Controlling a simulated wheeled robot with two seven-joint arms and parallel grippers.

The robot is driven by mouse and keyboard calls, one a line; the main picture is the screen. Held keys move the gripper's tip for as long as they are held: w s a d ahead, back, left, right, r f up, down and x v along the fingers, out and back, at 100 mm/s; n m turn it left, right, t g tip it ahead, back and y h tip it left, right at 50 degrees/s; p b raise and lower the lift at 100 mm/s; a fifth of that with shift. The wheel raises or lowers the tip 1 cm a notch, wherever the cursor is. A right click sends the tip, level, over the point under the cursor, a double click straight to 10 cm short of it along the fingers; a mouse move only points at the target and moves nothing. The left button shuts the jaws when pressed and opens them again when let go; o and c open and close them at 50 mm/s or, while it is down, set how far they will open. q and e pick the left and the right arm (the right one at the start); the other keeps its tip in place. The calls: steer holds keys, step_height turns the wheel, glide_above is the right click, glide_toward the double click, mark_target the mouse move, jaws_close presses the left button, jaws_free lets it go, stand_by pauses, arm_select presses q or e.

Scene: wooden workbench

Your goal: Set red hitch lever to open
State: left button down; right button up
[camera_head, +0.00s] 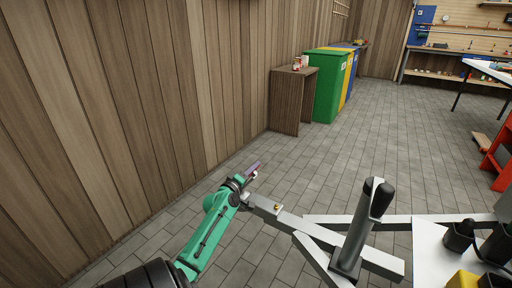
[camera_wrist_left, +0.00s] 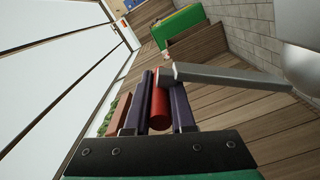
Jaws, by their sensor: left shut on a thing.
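In the left wrist view the red hitch lever (camera_wrist_left: 159,108) lies between the two dark purple fingers of my left gripper (camera_wrist_left: 160,88), which is shut on it. The grey hitch bar (camera_wrist_left: 225,77) runs from the lever's far end to the right. In the head view my green left arm comes up from the bottom, and the left gripper (camera_head: 254,168) is at the front end of the grey trailer hitch (camera_head: 275,211). There the gripper mostly hides the lever. My right gripper is not in view.
A black-handled upright post (camera_head: 361,225) stands on the trailer frame. A white surface (camera_head: 430,255) with black containers (camera_head: 460,236) is at the lower right. A wooden wall runs along the left. A wooden cabinet (camera_head: 292,100) and green bin (camera_head: 327,88) stand beyond clear paved floor.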

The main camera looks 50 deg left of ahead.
arm_select(q)
steer(key=shift+a+r, duration=0.1)
steer(key=c, duration=0.8)
jaws_free()
steer(key=shift+o, duration=0.2)
steer(key=shift+s, duration=0.15)
steer(key=shift+s, duration=0.3)
steer(key=v, duration=1.4)
steer(key=shift+b, duration=0.45)
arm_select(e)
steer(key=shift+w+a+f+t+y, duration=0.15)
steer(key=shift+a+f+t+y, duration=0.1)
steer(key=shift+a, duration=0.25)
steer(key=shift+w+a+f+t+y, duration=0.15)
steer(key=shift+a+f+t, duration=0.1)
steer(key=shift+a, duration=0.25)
arm_select(q)
steer(key=shift+w, duration=0.15)
